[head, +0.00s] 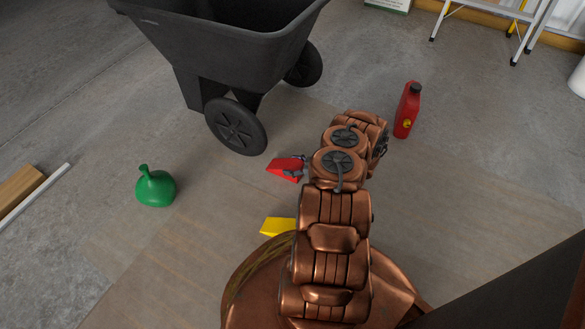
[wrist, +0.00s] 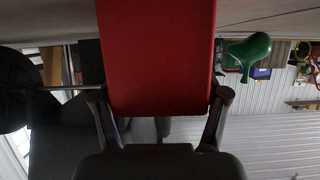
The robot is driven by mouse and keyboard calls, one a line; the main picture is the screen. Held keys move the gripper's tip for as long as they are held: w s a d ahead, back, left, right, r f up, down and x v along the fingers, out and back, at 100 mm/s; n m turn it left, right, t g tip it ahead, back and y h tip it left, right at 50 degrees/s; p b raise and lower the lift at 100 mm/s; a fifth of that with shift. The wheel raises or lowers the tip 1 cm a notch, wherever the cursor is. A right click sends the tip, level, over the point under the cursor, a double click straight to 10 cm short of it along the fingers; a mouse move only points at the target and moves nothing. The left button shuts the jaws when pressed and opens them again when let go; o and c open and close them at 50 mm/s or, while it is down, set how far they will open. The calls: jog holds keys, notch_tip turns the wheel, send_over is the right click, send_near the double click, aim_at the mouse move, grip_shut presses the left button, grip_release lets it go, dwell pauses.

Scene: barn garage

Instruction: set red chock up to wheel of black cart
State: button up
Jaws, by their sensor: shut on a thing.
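The black cart (head: 225,45) stands at the upper left of the head view, its near wheel (head: 235,127) on the floor. The red chock (head: 284,166) is to the right of and a little nearer than that wheel, with a gap between them. My gripper (head: 297,171) is shut on the chock's right end. In the wrist view the chock (wrist: 157,60) fills the upper middle, between my two fingers (wrist: 160,112). I cannot tell whether the chock touches the floor.
A yellow wedge (head: 277,226) lies beside my base. A green rounded object (head: 155,187) stands left of the wheel. A red fuel can (head: 407,110) stands right of my arm. A stepladder (head: 485,20) is at the back. Floor between chock and wheel looks clear.

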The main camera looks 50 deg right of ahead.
jog(key=shift+r, duration=0.1)
jog(key=o, duration=1.7)
jog(key=shift+p+v, duration=2.65)
jog(key=shift+v, duration=3.35)
jog(key=shift+s+a, duration=0.1)
jog(key=shift+a, duration=0.05)
